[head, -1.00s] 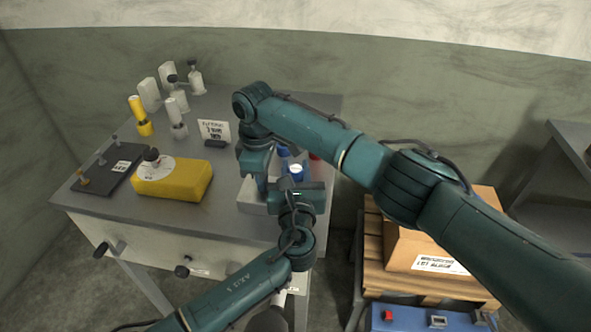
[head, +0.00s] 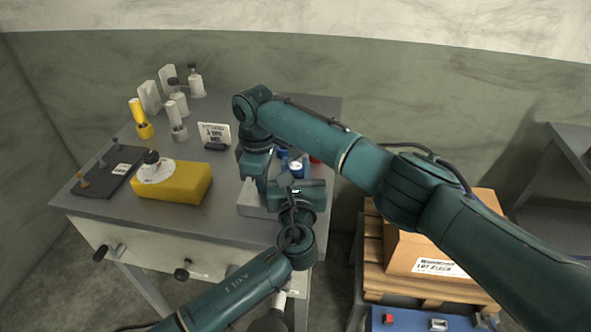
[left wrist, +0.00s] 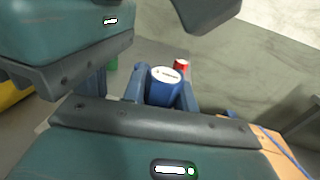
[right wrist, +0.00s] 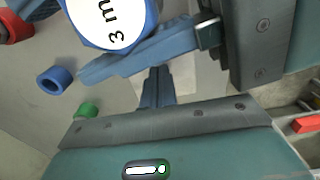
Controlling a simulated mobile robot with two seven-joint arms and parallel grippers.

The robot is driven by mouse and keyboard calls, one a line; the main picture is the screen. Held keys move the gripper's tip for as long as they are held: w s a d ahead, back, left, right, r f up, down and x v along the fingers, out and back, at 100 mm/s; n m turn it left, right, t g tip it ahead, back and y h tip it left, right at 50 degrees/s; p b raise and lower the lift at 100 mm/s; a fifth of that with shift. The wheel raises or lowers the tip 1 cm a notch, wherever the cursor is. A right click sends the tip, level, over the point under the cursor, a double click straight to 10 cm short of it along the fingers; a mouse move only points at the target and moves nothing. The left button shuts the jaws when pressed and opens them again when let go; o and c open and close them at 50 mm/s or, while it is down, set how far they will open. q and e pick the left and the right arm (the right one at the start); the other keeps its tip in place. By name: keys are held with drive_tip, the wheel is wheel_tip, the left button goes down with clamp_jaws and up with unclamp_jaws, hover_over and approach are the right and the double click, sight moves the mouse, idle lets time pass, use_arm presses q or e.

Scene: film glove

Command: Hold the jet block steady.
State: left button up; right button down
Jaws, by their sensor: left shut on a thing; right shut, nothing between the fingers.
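The jet block, a blue six-sided piece with a white top, stands in the left wrist view (left wrist: 164,86) between my left fingers. It shows in the head view (head: 296,167) at the table's front right. In the right wrist view (right wrist: 112,15) its top is close and marked "3 m". My left gripper (head: 297,181) is shut on it from the front. My right gripper (head: 262,186) points down just left of it, shut and empty. The right fingers (right wrist: 157,82) are together in the right wrist view, near the left finger. The grip's far side is hidden.
A pale tray (head: 249,209) lies under the grippers. A red piece (left wrist: 181,65) stands behind the block; blue (right wrist: 54,80) and green (right wrist: 86,109) rings are nearby. A yellow block (head: 185,182) and dark plate (head: 97,180) lie left. A carton (head: 430,258) is right.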

use_arm(q)
drive_tip(key=shift+r, duration=1.95)
use_arm(e)
drive_tip(key=shift+s+d+f, duration=0.1)
drive_tip(key=shift+s+f, duration=0.05)
drive_tip(key=shift+f, duration=0.25)
use_arm(q)
drive_tip(key=shift+r, duration=0.25)
drive_tip(key=shift+r, duration=1.65)
clamp_jaws()
drive_tip(key=shift+w, duration=0.1)
use_arm(e)
drive_tip(key=shift+r, duration=2)
use_arm(q)
drive_tip(key=shift+f, duration=0.3)
use_arm(e)
drive_tip(key=shift+r, duration=0.7)
use_arm(q)
drive_tip(key=shift+f, duration=0.1)
use_arm(e)
drive_tip(key=shift+r, duration=0.1)
